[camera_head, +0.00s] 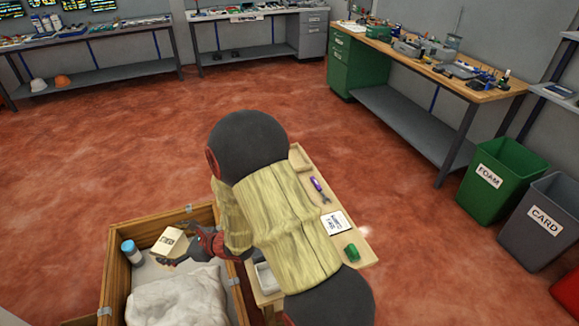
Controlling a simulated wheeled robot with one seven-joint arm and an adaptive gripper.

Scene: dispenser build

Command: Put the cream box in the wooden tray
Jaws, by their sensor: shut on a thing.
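The cream box (170,241) with dark print on one face is at the left, inside or just above the open wooden crate (110,283). My gripper (171,260) reaches in over the crate's right wall and is shut on the box at its lower edge. Whether the box touches the crate's contents I cannot tell. A light wooden piece (299,157) at the far end of the narrow table looks like a shallow wooden tray. My arm covers part of it and much of the table.
The crate also holds a blue-capped bottle (131,251) and a white sack (180,300). On the table lie a purple tool (318,187), a printed white card (335,223), a green object (352,253) and a grey container (267,279). Open floor lies beyond; bins stand right.

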